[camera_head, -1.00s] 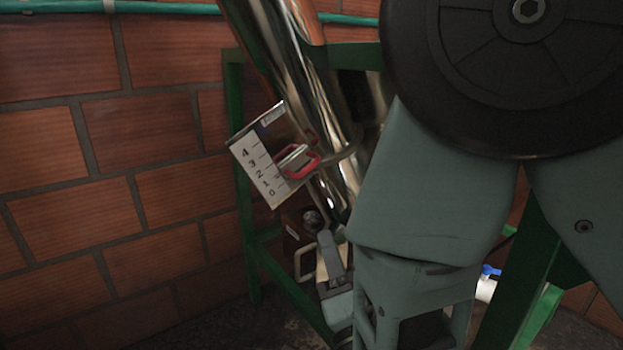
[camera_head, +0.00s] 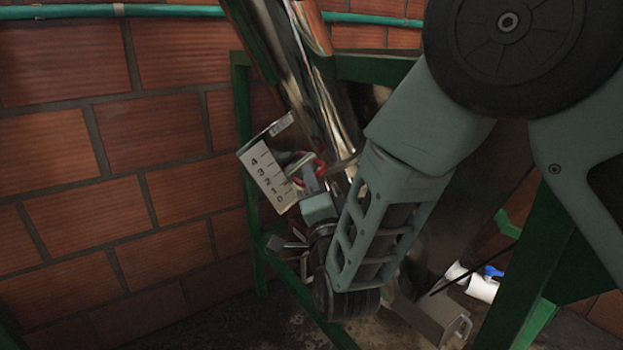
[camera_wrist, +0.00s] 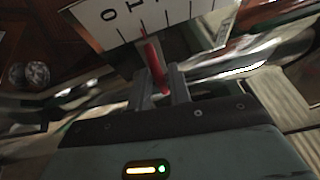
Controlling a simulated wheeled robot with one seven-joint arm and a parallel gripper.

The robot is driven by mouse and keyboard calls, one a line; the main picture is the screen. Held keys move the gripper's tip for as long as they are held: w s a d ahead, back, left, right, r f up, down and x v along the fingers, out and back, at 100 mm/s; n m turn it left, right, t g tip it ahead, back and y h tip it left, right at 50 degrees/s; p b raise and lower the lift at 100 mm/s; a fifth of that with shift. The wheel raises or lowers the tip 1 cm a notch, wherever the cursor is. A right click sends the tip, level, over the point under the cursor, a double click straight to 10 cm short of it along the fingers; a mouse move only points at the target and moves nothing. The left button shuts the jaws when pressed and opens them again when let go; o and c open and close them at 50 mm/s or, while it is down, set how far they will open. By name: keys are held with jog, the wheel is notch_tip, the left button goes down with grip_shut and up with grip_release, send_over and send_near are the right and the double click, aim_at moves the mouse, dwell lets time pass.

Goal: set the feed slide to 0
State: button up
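The feed slide's red handle (camera_head: 321,167) sits beside a white scale plate (camera_head: 266,176) marked 0 to 4, on a shiny metal tube. The handle also shows in the wrist view (camera_wrist: 154,66), where its red end lies near the second tick, by the 1. My gripper (camera_head: 311,180) reaches up to the handle from below. In the wrist view my gripper's two fingers (camera_wrist: 159,88) stand on either side of the red handle, with a narrow gap visible. Part of the handle is hidden by my gripper in the head view.
The shiny tube (camera_head: 318,85) slants down behind the plate. Green frame posts (camera_head: 243,130) stand around it, and a brick wall (camera_head: 100,215) is at the left. A white pipe with a blue valve (camera_head: 480,284) is at the lower right.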

jog(key=shift+w+r, duration=0.15)
jog(key=shift+w, duration=0.15)
grip_shut()
jog(key=f+b, duration=0.1)
jog(key=d+f+b, duration=0.1)
jog(key=w+f+b, duration=0.1)
jog(key=shift+d+f, duration=0.15)
jog(key=shift+f, duration=0.05)
grip_release()
